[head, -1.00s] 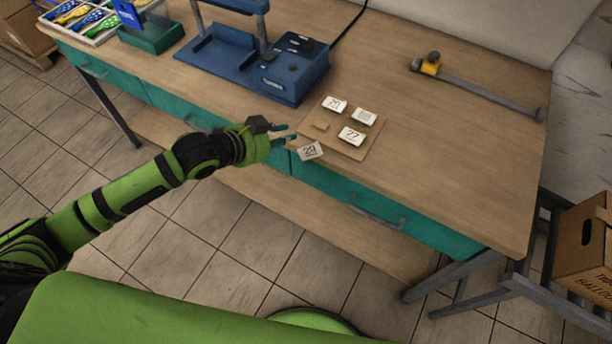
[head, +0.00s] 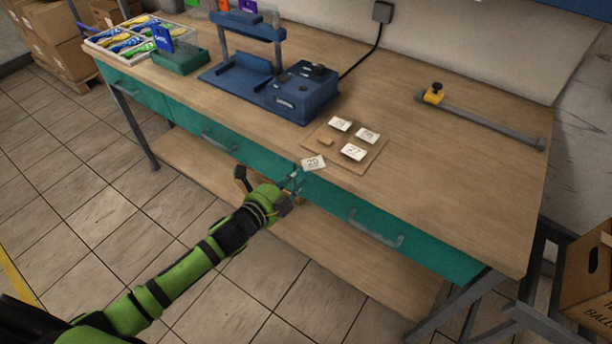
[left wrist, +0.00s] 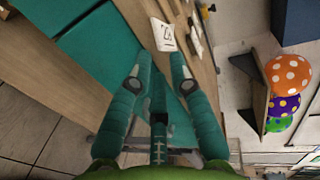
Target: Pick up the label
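The small white label printed "20" (head: 313,163) lies at the front edge of the workbench, beside the brown mat, and appears to overhang the edge. It also shows in the left wrist view (left wrist: 163,35), just beyond the fingertips. My left gripper (head: 294,180) is below and slightly left of this label, in front of the teal drawers. In the left wrist view, its two teal fingers (left wrist: 158,62) are apart with nothing between them. Three more labels, one reading "27" (head: 353,152), lie on the mat (head: 373,162). My right gripper is not in view.
The workbench (head: 450,190) has teal drawers with handles (head: 375,230) along its front. A blue machine (head: 290,95) stands behind the mat. A grey bar with a yellow slider (head: 480,120) lies at right. Bench space right of the mat is clear.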

